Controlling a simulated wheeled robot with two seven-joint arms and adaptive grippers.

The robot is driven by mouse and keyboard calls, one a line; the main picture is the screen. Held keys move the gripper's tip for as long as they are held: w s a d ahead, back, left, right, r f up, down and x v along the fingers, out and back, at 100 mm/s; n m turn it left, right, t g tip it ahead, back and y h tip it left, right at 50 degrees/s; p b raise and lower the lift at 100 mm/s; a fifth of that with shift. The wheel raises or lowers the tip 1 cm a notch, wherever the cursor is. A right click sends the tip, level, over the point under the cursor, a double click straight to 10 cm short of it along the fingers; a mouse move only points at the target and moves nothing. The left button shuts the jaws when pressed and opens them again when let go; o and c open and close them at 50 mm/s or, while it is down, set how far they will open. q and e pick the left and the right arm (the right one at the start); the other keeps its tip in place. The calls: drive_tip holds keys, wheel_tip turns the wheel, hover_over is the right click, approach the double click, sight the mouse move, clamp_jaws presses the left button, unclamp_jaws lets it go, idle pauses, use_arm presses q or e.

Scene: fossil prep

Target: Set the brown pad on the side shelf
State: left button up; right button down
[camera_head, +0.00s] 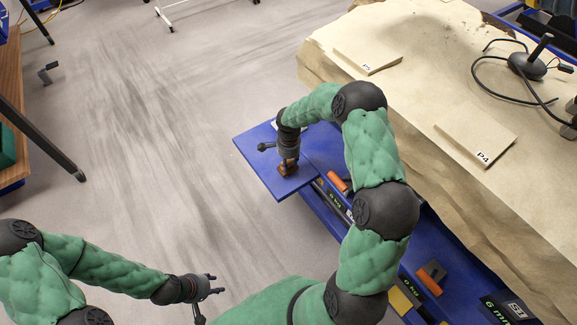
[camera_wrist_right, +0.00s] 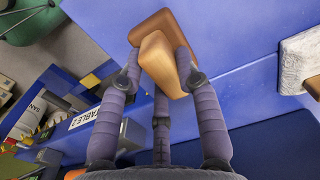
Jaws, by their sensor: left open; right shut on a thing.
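The brown pad (camera_head: 284,171) is at the fingertips of my right gripper (camera_head: 288,162), over the front part of the blue side shelf (camera_head: 258,160). In the right wrist view the pad (camera_wrist_right: 158,52) is a tan and brown block held between the fingers of my right gripper (camera_wrist_right: 160,68), with blue surface (camera_wrist_right: 235,35) behind it. I cannot tell whether the pad touches the shelf. My left gripper (camera_head: 207,290) is open and empty over the floor at the lower left, away from the shelf.
The paper-covered table (camera_head: 420,105) stands right of the shelf and holds cards marked P5 (camera_head: 367,60) and P4 (camera_head: 475,140), and a black stand with a cable (camera_head: 527,66). Orange-handled tools (camera_head: 338,184) lie along the blue table edge. The floor (camera_head: 150,150) to the left is open.

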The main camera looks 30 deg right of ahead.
drive_tip(key=shift+f, duration=0.75)
drive_tip(key=shift+r, duration=0.1)
drive_tip(key=c, duration=1.3)
unclamp_jaws()
drive_tip(key=shift+f+b, duration=0.2)
drive_tip(key=shift+b, duration=0.1)
drive_tip(key=o, duration=0.4)
